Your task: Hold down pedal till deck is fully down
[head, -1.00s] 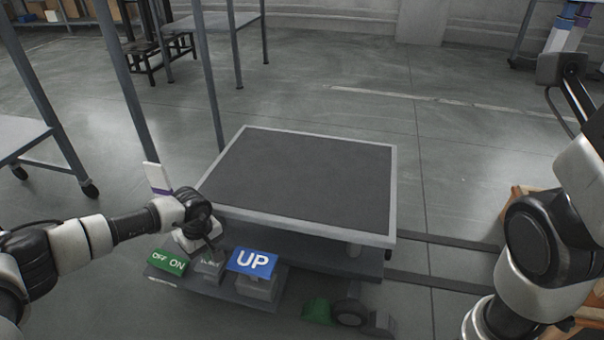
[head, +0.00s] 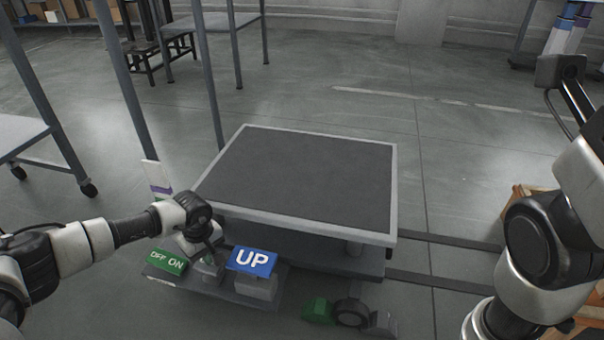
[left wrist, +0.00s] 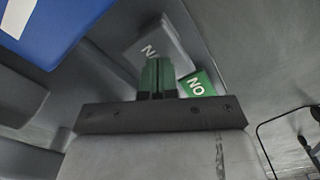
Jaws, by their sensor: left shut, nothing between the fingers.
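The deck (head: 300,180) is a dark square platform with a light rim, standing raised above its base in the head view. At its near left is a pedal board with a green OFF/ON pedal (head: 166,262), a blue UP pedal (head: 251,261) and a grey pedal (head: 207,271) between them. My left gripper (head: 212,256) is shut and empty, pointing down at the grey pedal and partly hiding it. In the left wrist view the fingertips (left wrist: 157,78) overlap the grey pedal (left wrist: 150,45), whose label shows only its end letters. I cannot tell whether they press it.
A grey rack post (head: 205,75) rises behind the deck's left side, and a wheeled table (head: 20,135) stands at the left. A small green object (head: 318,310) lies at the deck's near side. Open floor (head: 450,170) extends behind and right.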

